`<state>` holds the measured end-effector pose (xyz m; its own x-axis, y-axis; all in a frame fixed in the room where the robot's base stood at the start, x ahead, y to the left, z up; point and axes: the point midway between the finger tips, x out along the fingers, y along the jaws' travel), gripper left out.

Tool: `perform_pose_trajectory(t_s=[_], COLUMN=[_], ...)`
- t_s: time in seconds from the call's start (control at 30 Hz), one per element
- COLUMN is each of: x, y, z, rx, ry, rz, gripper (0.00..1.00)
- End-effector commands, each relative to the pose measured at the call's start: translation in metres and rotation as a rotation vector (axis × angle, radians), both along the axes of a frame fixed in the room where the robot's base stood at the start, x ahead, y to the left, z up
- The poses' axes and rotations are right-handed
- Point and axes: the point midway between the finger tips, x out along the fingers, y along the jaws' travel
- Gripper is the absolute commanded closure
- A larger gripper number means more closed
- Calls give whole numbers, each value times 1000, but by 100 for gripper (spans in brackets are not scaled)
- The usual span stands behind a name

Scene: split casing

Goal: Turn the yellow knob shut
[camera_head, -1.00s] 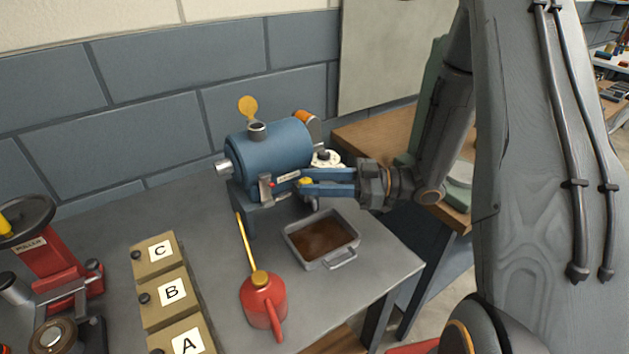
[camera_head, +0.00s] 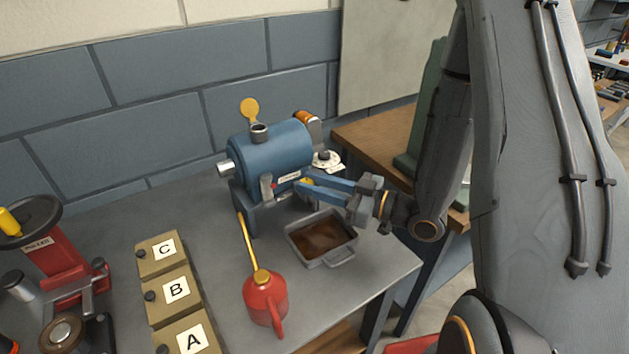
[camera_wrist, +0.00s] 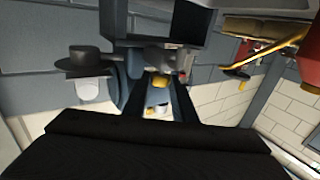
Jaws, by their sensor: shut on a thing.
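The yellow knob (camera_wrist: 160,82) shows between my two blue fingers in the wrist view. In the head view only a small bit of the knob (camera_head: 306,182) shows, on the lower front of the blue cylindrical casing (camera_head: 272,150); my fingers hide most of it. My gripper (camera_head: 306,184) reaches in from the right with its fingers shut on the knob. The gripper is tilted, with its wrist lower and nearer than its fingertips.
A metal drip tray (camera_head: 318,261) with brown liquid stands below the gripper. A red oil can (camera_head: 266,298) with a long yellow spout stands in front of the casing. Lettered boxes (camera_head: 176,289) and a red puller (camera_head: 60,262) are to the left.

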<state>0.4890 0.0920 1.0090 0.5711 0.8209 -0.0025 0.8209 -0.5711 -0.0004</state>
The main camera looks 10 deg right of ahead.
Motion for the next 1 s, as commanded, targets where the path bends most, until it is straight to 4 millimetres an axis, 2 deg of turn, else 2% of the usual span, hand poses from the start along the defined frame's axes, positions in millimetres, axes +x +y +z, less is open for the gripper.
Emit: perform_pose_trajectory(t_s=[0.2, 0.5, 1.0], x=[-5, -8, -7], y=[5, 9, 9], z=[1, 2, 2], rx=[2, 0, 3], ry=[3, 1, -6], rz=[-198, -399, -542], gripper=[98, 98, 98])
